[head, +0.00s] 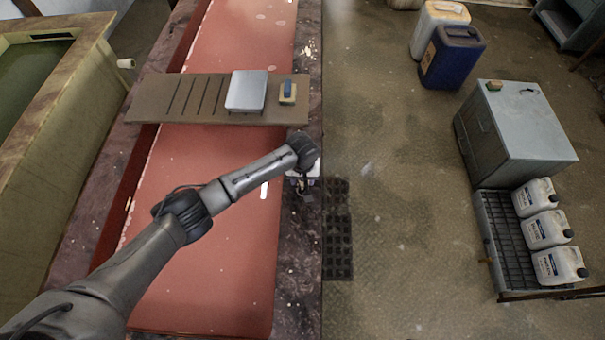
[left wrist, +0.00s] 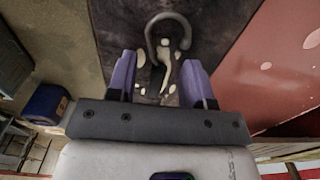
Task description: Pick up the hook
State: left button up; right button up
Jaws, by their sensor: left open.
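The hook (left wrist: 151,32) is a dark grey curved piece in the left wrist view, lying on a dark, speckled surface. Its bend is at the top of the picture, and its lower part runs down between my fingers. My left gripper (left wrist: 160,75) is open, with one purple finger on each side of the hook's lower part. I cannot tell whether either finger touches it. In the head view my left gripper (head: 303,186) is over the dark edge strip right of the red surface, mostly under my wrist. The hook is hidden there. My right gripper is not in view.
A slotted brown board (head: 150,100) lies across the red surface (head: 215,215), bearing a grey box (head: 246,90) and a sponge (head: 287,97). To the right are a grey cabinet (head: 525,125), a blue canister (head: 452,60) and white jugs (head: 545,228). The floor between is mostly clear.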

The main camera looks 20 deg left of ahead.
pick_arm(q)
grip_shut()
dwell(0.4)
jog(key=shift+r, duration=0.1)
